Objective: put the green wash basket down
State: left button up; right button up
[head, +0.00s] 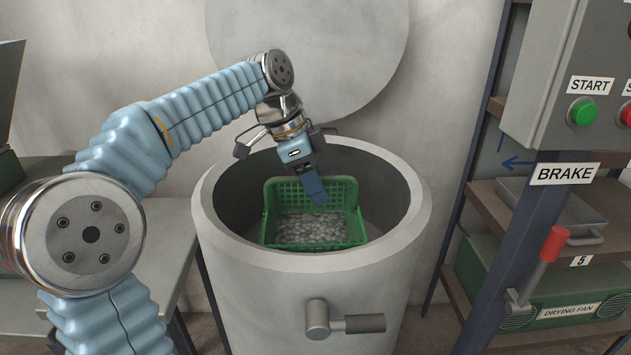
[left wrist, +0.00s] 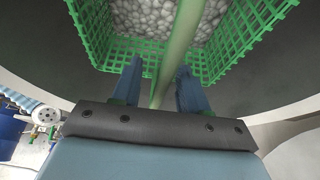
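The green wash basket (head: 268,212), a mesh crate holding many grey-white pebbles (head: 312,228), is inside the mouth of the grey drum (head: 310,290). It looks about level; its underside is hidden by the drum's rim, so I cannot tell what it rests on. My left gripper (head: 316,192) points down over the basket. In the left wrist view, its two blue fingers (left wrist: 158,82) stand apart, with the basket's pale green handle bar (left wrist: 181,42) between them. A gap shows on the bar's left side; the right finger is close to it. My right gripper is not in view.
The drum's thick round rim (head: 420,215) surrounds the basket. A control box with a green START button (head: 581,112) and a red-handled BRAKE lever (head: 545,255) are on the right. Shelves with a metal tray (head: 535,205) stand behind. A grey table (head: 165,245) is left of the drum.

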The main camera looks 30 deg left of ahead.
pick_arm(q)
jog(key=shift+r, duration=0.1)
jog(key=shift+r+p, duration=0.3)
jog(key=shift+r, duration=0.05)
jog(key=p+v, duration=0.3)
jog(key=v, duration=0.9)
jog(key=shift+r, duration=0.2)
